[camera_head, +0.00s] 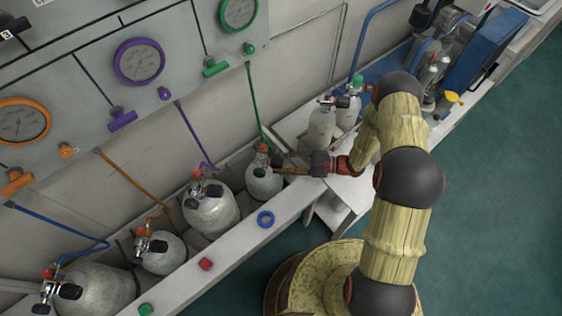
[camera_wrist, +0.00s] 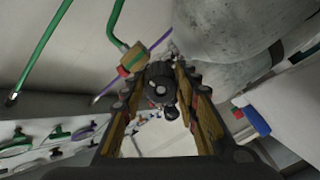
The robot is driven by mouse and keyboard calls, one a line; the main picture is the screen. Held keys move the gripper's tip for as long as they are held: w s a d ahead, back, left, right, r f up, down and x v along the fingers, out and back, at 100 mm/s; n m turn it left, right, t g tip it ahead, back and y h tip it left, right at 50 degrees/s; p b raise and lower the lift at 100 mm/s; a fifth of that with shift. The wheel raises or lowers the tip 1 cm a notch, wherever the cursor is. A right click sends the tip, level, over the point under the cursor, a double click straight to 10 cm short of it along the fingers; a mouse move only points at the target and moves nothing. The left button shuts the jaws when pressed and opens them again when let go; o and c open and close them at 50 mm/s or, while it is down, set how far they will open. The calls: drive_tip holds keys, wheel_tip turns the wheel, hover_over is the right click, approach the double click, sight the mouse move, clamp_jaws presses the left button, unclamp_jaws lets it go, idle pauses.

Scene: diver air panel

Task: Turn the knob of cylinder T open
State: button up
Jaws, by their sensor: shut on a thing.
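A grey cylinder (camera_head: 263,186) with a green hose (camera_head: 254,105) stands at the right end of the row below the wall panel. No letter T is legible on it. My gripper (camera_head: 283,163) reaches in from the right at its valve. In the wrist view, the fingers of my gripper (camera_wrist: 160,92) are closed on the sides of a round black knob (camera_wrist: 160,84). The grey body of the cylinder (camera_wrist: 215,30) fills the upper right there. How far the knob is turned cannot be told.
Other cylinders stand to the left, the nearest a larger one (camera_head: 211,213) with a purple hose (camera_head: 192,135). Two cylinders (camera_head: 321,130) stand behind my gripper.

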drive_tip(key=n+p, duration=0.2)
drive_tip(key=n, duration=0.2)
drive_tip(key=shift+r, duration=0.1)
drive_tip(key=n, duration=0.3)
drive_tip(key=shift+n+p, duration=0.4)
drive_tip(key=n, duration=0.3)
drive_tip(key=shift+h+p, duration=0.3)
drive_tip(key=n, duration=0.3)
drive_tip(key=shift+s+n, duration=0.1)
drive_tip(key=shift+n, duration=0.3)
drive_tip(key=n, duration=0.3)
drive_tip(key=shift+t, duration=0.4)
drive_tip(key=n, duration=0.4)
drive_tip(key=shift+s+n+t, duration=0.1)
drive_tip(key=shift+n+t, duration=0.2)
drive_tip(key=n+b, duration=0.1)
drive_tip(key=n, duration=0.3)
drive_tip(key=shift+n+b, duration=0.6)
drive_tip(key=shift+n, duration=1.2)
